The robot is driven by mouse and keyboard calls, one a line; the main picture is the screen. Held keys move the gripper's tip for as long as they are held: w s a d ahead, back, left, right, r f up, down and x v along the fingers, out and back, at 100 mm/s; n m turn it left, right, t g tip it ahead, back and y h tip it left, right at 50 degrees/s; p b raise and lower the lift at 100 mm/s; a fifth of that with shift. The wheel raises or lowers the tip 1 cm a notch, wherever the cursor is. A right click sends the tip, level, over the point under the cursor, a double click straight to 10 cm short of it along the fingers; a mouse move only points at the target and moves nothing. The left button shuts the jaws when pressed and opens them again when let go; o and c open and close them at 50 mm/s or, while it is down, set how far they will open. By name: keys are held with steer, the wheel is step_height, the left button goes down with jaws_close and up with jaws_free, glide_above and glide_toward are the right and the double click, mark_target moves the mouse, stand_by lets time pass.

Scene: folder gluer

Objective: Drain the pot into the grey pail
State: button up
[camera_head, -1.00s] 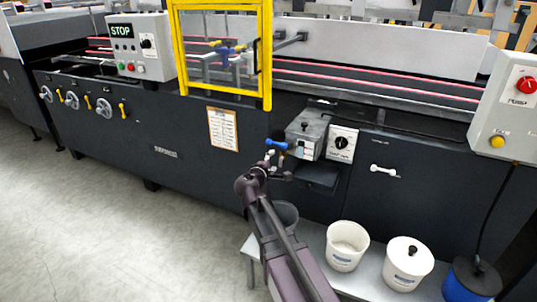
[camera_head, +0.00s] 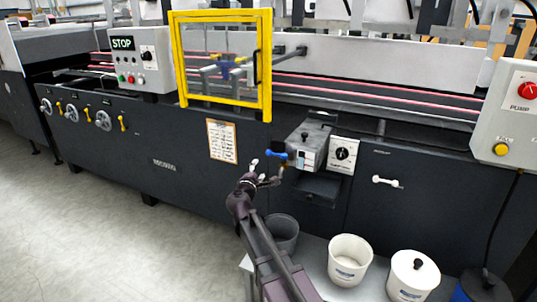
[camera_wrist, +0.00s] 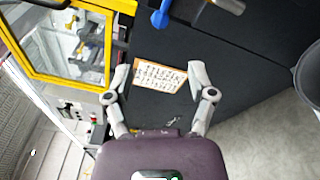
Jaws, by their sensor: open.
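The pot (camera_head: 308,146) is a grey metal box with a black lid knob, on the front of the machine. A blue valve handle (camera_head: 276,155) sticks out at its left; the wrist view shows a blue lever (camera_wrist: 160,15) at the top. The grey pail (camera_head: 284,230) stands below on the bench, partly hidden by my arm; a dark rim, likely the pail's (camera_wrist: 302,75), shows at the wrist view's right edge. My gripper (camera_head: 264,172) is open and empty, just left of and below the blue handle. Its spread fingers (camera_wrist: 160,82) hold nothing. The pot's inside is hidden.
A white tub (camera_head: 349,262) and a lidded white tub (camera_head: 413,275) stand right of the pail on the grey bench. A dial panel (camera_head: 343,153) is right of the pot. A yellow-framed guard (camera_head: 222,100) is up left. The floor at left is clear.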

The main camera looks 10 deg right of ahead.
mark_target(268, 154)
steer(key=x, duration=1.3)
jaws_close()
